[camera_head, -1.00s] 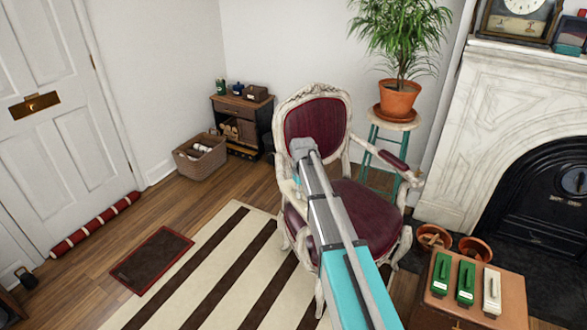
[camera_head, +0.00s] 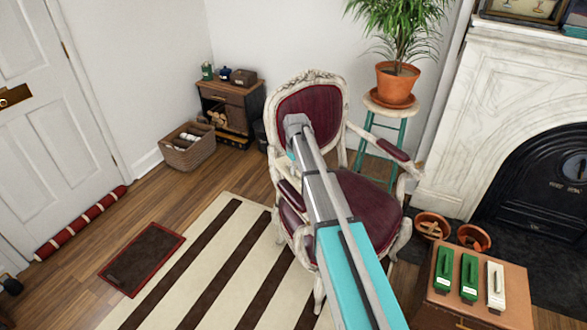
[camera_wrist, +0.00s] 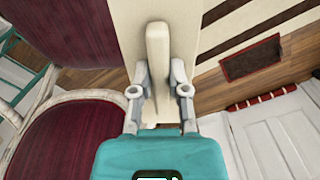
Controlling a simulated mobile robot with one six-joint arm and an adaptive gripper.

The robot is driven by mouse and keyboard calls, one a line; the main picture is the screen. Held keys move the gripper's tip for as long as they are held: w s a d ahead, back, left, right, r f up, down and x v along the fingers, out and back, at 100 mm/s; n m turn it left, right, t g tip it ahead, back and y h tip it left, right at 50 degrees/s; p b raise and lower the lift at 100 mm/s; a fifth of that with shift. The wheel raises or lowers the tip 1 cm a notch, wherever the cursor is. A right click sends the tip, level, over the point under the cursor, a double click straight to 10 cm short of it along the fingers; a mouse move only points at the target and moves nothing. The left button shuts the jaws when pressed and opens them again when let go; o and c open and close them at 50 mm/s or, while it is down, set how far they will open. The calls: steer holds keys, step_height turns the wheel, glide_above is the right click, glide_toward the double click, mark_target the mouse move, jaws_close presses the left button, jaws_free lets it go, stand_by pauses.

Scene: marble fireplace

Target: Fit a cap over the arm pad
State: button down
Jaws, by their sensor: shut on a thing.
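My gripper (camera_wrist: 158,85) is shut on the upright handle of a cream cap (camera_wrist: 125,30) in the wrist view. The cap's broad body lies beyond the fingers, and its underside is hidden. The armchair (camera_head: 375,205) has a carved whitish frame and burgundy upholstery. Its left arm pad (camera_head: 290,193) shows just left of my arm in the head view, and its right arm pad (camera_head: 393,149) is bare. The chair also shows at the left of the wrist view (camera_wrist: 70,140).
A brown box (camera_head: 475,313) at lower right bears two green caps and one white cap (camera_head: 496,285). Terracotta pots (camera_head: 473,238) stand by the fireplace (camera_head: 500,110). A plant stand (camera_head: 390,130) is behind the chair. The striped rug (camera_head: 200,260) is clear at left.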

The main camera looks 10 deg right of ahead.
mark_target(294, 193)
steer(key=shift+a+f, duration=0.1)
steer(key=shift+a, duration=0.2)
steer(key=shift+f, duration=0.15)
steer(key=shift+a+f+b, duration=0.1)
steer(key=shift+f+b, duration=0.05)
steer(key=shift+b, duration=0.2)
steer(key=shift+f+b, duration=4.35)
steer(key=shift+b, duration=0.05)
steer(key=shift+f, duration=0.1)
steer(key=c, duration=0.5)
jaws_free()
steer(key=shift+c, duration=0.2)
